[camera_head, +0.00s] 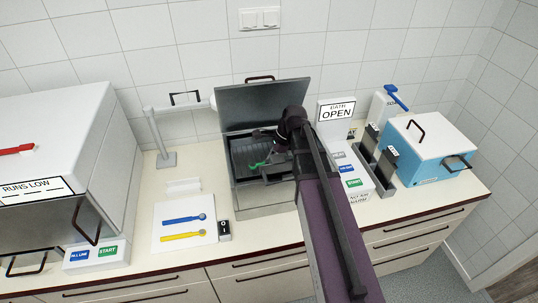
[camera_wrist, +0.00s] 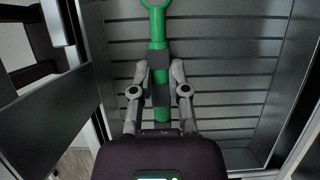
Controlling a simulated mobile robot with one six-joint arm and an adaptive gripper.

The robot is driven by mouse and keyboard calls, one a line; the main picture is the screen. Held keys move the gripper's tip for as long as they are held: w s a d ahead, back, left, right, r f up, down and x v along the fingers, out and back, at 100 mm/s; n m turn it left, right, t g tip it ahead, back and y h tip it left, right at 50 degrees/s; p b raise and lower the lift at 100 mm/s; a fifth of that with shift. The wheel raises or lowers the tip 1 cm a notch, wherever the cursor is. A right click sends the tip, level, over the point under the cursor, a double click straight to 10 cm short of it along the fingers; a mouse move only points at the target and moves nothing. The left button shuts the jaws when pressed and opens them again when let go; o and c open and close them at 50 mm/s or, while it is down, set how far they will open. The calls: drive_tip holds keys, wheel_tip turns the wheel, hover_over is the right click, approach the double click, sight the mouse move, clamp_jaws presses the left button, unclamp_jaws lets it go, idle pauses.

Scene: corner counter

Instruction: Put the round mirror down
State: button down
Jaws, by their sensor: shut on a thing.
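The round mirror with a green handle (camera_wrist: 158,28) is between the dark finger pads of my gripper (camera_wrist: 160,80). Its ring-shaped head is cut off by the top of the wrist view. In the head view, a green part of the mirror (camera_head: 257,164) shows inside the open grey bath (camera_head: 262,200). My gripper (camera_head: 272,152) is shut on the handle, inside the bath's opening and partly hidden by my arm. A slatted grey surface (camera_wrist: 225,75) lies beyond the mirror in the wrist view. I cannot tell whether the mirror touches it.
The bath's lid (camera_head: 262,103) stands raised behind the opening. A white sheet (camera_head: 165,243) left of the bath bears a blue tool (camera_head: 182,220) and a yellow tool (camera_head: 182,237). A blue box (camera_head: 425,170) with a white lid stands right.

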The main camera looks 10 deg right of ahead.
drive_tip(key=w, duration=0.4)
drive_tip(key=shift+w, duration=0.25)
drive_tip(key=shift+s+f+b, duration=0.3)
drive_tip(key=shift+f+b, duration=0.2)
drive_tip(key=shift+f, duration=0.1)
drive_tip(key=shift+f+b, duration=0.15)
drive_tip(key=shift+b, duration=0.15)
drive_tip(key=c, duration=0.6)
unclamp_jaws()
